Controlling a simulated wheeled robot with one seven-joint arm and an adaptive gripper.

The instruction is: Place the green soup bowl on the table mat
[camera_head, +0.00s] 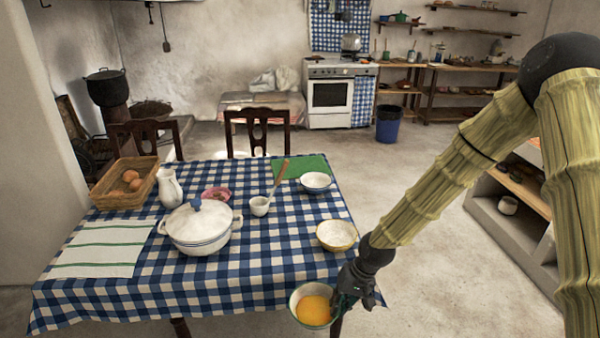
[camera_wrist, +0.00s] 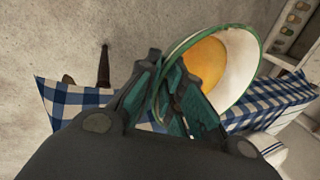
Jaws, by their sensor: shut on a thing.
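The green soup bowl (camera_head: 296,300), pale inside with a green rim and orange soup, is at the table's front edge, near its right corner. My gripper (camera_head: 343,300) is shut on the bowl's right-hand rim. In the wrist view the bowl (camera_wrist: 240,83) looks tilted by the camera angle, and my fingers (camera_wrist: 178,98) pinch its wall. Two mats lie on the table: a plain green one (camera_head: 308,164) at the back right, and a white one with green stripes (camera_head: 100,251) at the left. I cannot tell the bowl's exact height.
The table (camera_head: 275,262) has a blue checked cloth. A white tureen (camera_head: 200,240), a ladle cup (camera_head: 259,207), a yellow-rimmed bowl (camera_head: 337,236) and a white bowl (camera_head: 316,182) stand on it. A jug (camera_head: 170,188) and a basket (camera_head: 108,195) are at the left.

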